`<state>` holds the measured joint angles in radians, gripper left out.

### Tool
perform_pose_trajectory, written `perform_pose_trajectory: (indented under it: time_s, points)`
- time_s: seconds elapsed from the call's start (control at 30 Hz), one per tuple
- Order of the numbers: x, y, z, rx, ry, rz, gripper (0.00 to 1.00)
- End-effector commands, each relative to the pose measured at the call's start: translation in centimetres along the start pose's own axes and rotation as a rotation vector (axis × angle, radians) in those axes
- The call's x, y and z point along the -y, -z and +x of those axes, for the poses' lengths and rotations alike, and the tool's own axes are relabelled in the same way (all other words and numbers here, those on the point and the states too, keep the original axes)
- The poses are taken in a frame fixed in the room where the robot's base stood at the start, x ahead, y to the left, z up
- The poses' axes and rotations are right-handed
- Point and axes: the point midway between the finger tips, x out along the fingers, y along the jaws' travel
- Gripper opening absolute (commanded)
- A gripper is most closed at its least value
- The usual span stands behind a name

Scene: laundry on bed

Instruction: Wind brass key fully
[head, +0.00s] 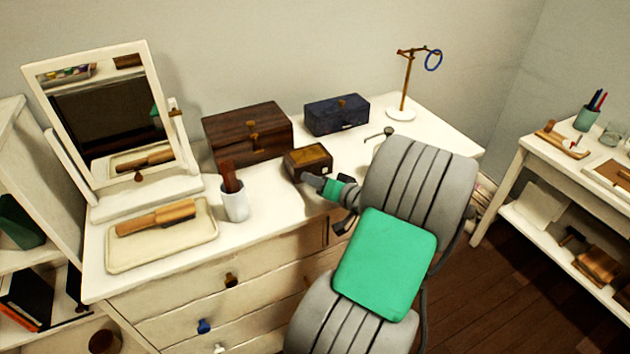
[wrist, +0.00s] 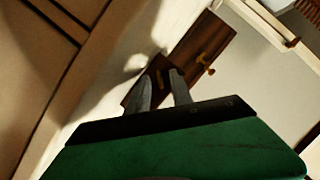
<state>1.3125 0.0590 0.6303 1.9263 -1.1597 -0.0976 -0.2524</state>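A small wooden box with a brass-coloured top panel (head: 308,158) sits on the white dresser, near its front edge. My gripper (head: 308,180) is at the front of this box, very close to it or touching it. In the wrist view my two grey fingers (wrist: 162,75) stand apart, with dark brown wood showing behind the gap. I see nothing clearly held between them. No brass key can be made out for certain; the fingers may hide it. In the wrist view a brown wooden face (wrist: 208,42) carries a small brass fitting (wrist: 210,71).
A larger brown wooden chest (head: 235,145) and a dark blue box (head: 335,115) stand behind. A white cup (head: 234,205), a tray (head: 115,262) with a brush and a mirror (head: 100,115) are left. A brass stand (head: 403,90) is at the back right.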

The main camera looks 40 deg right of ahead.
Motion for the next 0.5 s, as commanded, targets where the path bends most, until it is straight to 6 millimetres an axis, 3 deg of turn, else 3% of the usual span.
perform_pose_trajectory:
  time_s: [0.27,0.5]
  points:
    - [-0.1,0.0,-0.3,0.0,-0.001,0.0,0.27]
    - [-0.2,0.1,-4.7,-0.004,-0.005,0.001,0.27]
